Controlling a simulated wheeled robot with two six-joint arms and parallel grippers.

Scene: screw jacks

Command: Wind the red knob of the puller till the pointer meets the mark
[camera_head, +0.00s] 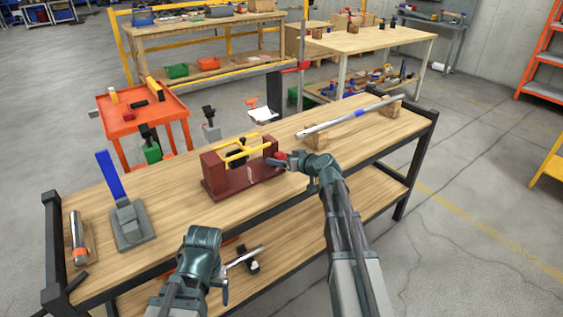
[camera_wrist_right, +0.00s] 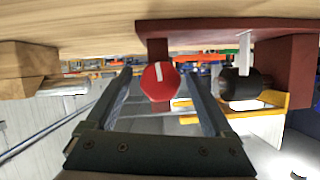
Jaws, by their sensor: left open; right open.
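The puller (camera_head: 216,180) stands on the workbench, with a dark red base and end blocks and yellow arms. Its red knob (camera_head: 280,155) is at its right end. In the right wrist view the round knob (camera_wrist_right: 160,82) carries a white line on its face. A pale upright strip (camera_wrist_right: 244,52) shows on the puller; I cannot tell whether it is the pointer or the mark. My right gripper (camera_head: 283,162) is open, its two fingers (camera_wrist_right: 155,75) on either side of the knob, with gaps visible. My left gripper (camera_head: 222,290) is low before the bench's front edge, its jaws barely visible.
A grey stand with a blue lever (camera_head: 112,178) and a metal cylinder (camera_head: 77,240) are at the bench's left. A long rod (camera_head: 345,118) rests on wooden blocks (camera_head: 316,136) at the right. An orange cart (camera_head: 170,106) stands behind. The bench's front middle is clear.

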